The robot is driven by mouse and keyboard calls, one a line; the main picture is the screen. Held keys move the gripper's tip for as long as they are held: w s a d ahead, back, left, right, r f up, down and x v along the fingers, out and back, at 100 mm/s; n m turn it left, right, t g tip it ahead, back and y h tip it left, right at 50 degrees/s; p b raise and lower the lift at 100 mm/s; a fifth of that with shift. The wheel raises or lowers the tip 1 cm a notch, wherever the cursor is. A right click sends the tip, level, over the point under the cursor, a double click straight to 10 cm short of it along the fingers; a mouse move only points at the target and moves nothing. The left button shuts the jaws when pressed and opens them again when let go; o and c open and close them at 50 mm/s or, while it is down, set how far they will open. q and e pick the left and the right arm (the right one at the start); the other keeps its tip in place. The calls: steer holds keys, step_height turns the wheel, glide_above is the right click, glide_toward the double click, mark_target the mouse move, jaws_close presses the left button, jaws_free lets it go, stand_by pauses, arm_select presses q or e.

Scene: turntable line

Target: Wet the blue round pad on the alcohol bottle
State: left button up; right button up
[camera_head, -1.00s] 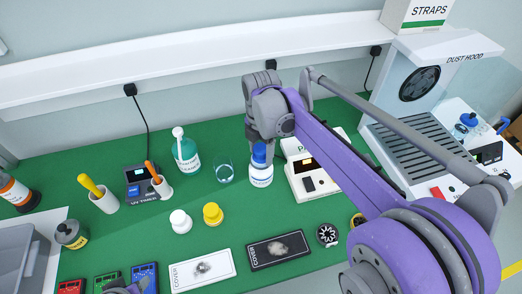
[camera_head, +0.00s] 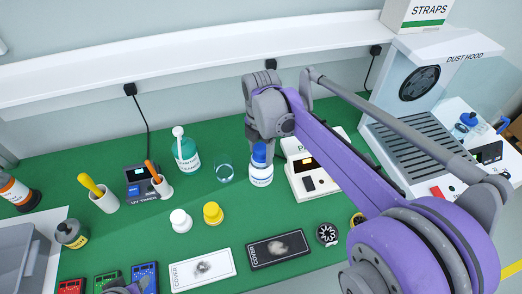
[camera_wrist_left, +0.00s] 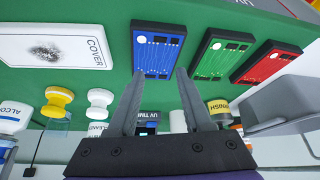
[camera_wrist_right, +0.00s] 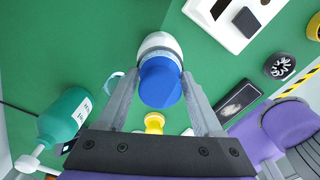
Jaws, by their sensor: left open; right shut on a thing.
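The blue round pad (camera_wrist_right: 160,84) is between the fingertips of my right gripper (camera_wrist_right: 163,74), which is shut on it. It also shows in the head view (camera_head: 259,152), upright over the top of the white alcohol bottle (camera_head: 261,175) and looking in contact with it. The exact contact is hidden. The bottle's white shoulder (camera_wrist_right: 158,42) shows around the pad in the right wrist view. My left gripper (camera_wrist_left: 160,72) is open and empty near the blue circuit board (camera_wrist_left: 158,50).
A white pad (camera_head: 180,221) and a yellow pad (camera_head: 212,213) stand in front of the bottle. A glass dish (camera_head: 224,173) and a teal bottle (camera_head: 186,155) are to its left. A white device (camera_head: 305,180) stands close to its right. Cover cards (camera_head: 203,268) lie in front.

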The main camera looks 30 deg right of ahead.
arm_select(q)
steer(key=shift+r, duration=0.1)
arm_select(e)
steer(key=shift+r, duration=0.1)
steer(key=shift+w+r+p, duration=0.1)
steer(key=shift+r+p, duration=1.85)
steer(key=shift+r, duration=1.45)
arm_select(q)
steer(key=r, duration=0.1)
steer(key=w+r, duration=0.1)
steer(key=r, duration=0.1)
steer(key=w+r, duration=0.1)
steer(key=r, duration=0.1)
